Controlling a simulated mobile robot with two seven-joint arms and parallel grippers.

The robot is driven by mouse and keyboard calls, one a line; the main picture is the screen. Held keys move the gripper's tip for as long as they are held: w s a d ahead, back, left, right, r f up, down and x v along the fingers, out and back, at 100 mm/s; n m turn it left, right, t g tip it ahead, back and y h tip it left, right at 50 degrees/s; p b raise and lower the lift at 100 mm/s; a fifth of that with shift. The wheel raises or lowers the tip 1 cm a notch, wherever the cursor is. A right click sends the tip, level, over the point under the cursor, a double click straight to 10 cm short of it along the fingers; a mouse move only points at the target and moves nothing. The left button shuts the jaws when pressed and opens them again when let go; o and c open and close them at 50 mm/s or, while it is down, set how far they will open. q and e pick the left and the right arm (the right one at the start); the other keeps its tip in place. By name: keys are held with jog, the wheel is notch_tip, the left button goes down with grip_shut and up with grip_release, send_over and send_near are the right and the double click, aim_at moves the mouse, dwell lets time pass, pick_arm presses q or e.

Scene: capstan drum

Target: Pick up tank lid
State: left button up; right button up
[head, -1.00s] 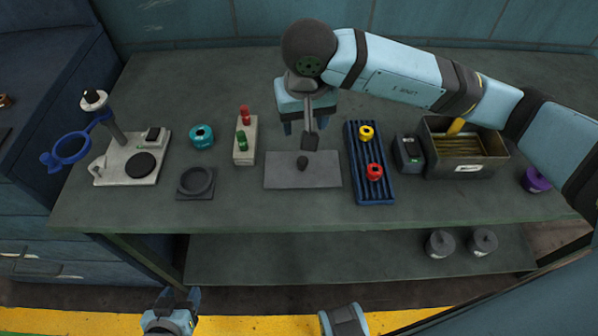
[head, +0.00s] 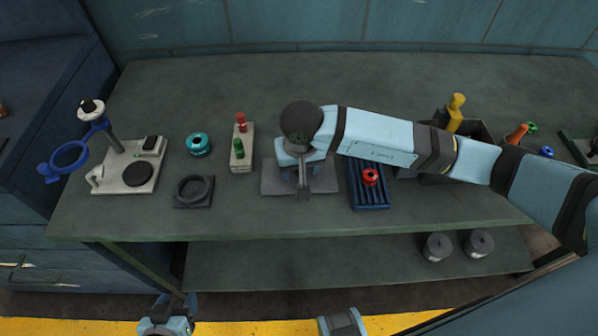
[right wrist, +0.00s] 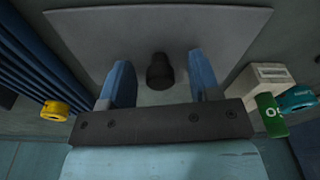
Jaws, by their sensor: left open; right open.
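The tank lid (head: 271,186) is a flat grey plate with a dark knob, lying on the bench. My right gripper (head: 303,182) is over it in the head view and hides the knob there. In the right wrist view the lid (right wrist: 225,38) fills the top middle. Its black knob (right wrist: 160,72) stands between the two blue fingers of my right gripper (right wrist: 161,62), with a gap on each side. My right gripper is open and holds nothing. My left gripper (head: 168,312) is open and empty, low at the bottom left, away from the bench.
A blue ribbed rack (head: 370,197) with a red spool (head: 370,176) lies right of the lid. A block with red and green pegs (head: 241,158) and a dark ring (head: 193,190) lie left. A teal spool (head: 199,144) and a white stand (head: 125,172) are further left.

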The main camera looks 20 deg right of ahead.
jog(key=c, duration=1.1)
jog(key=shift+o, duration=0.2)
